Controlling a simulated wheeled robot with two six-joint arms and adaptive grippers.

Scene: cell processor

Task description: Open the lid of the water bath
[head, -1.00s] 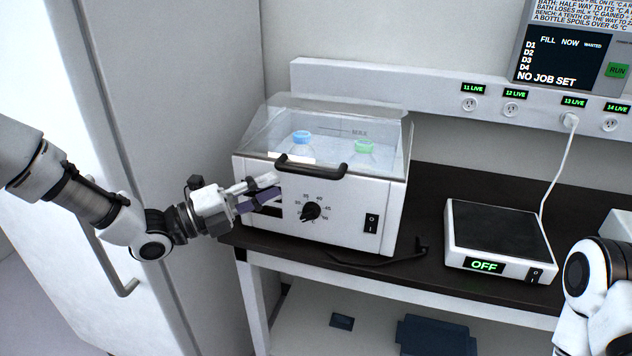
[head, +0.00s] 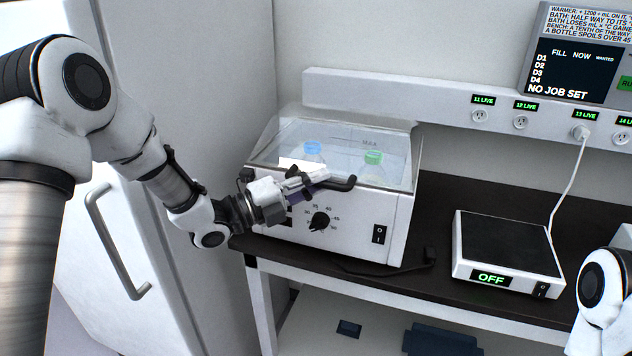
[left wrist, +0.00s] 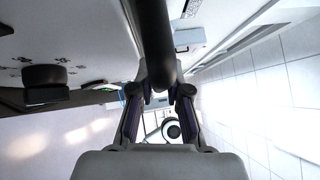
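The water bath (head: 345,215) is a white box on the dark bench. Its clear lid (head: 335,125) is down. A blue-capped bottle (head: 312,150) and a green-capped bottle (head: 373,160) show through it. The black lid handle (head: 343,182) runs along the lid's front edge. My left gripper (head: 308,182) is at the handle and hides its left part. In the left wrist view the handle (left wrist: 155,40) runs between the two fingers (left wrist: 163,92), which sit close on both sides of it. My right gripper is out of view; only part of that arm shows at the right edge.
A switched-off warmer plate (head: 508,245) stands on the bench to the right. A black cable (head: 400,268) lies before the bath. A socket rail (head: 450,105) and a screen (head: 575,65) are behind. A tall cabinet (head: 190,90) stands close on the left.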

